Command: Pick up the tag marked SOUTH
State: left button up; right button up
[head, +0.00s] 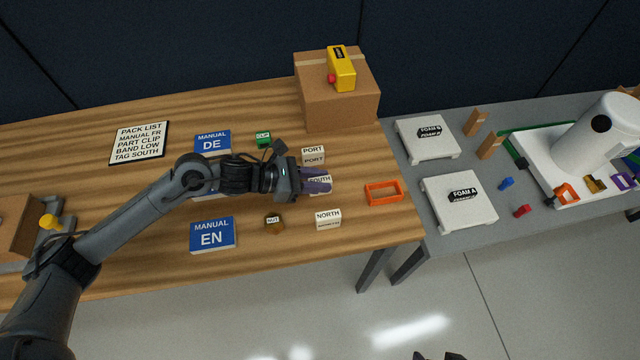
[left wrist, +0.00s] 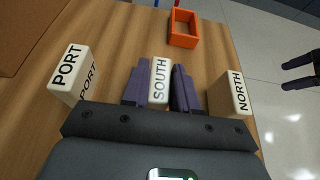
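The cream tag marked SOUTH (left wrist: 160,82) lies between the two purple fingers of my left gripper (left wrist: 161,90) in the left wrist view. The fingers lie close along both sides of it; whether they touch it is not clear. In the head view my left gripper (head: 318,181) covers part of the SOUTH tag (head: 320,179), which is at or near table height. The PORT tag (head: 313,155) stands behind it and the NORTH tag (head: 328,219) in front, both apart from the fingers. My right gripper (head: 439,356) shows only its spread tips at the bottom edge, clear of the table.
An orange open frame (head: 384,192) lies right of the tags. A brown part (head: 274,224), a green clip block (head: 263,139) and blue manuals (head: 212,235) lie to the left. A cardboard box (head: 338,100) with a yellow device (head: 342,70) stands behind. A grey table (head: 410,205) adjoins at right.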

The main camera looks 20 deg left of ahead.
pick_arm(q)
grip_shut()
jog(key=shift+r, duration=0.15)
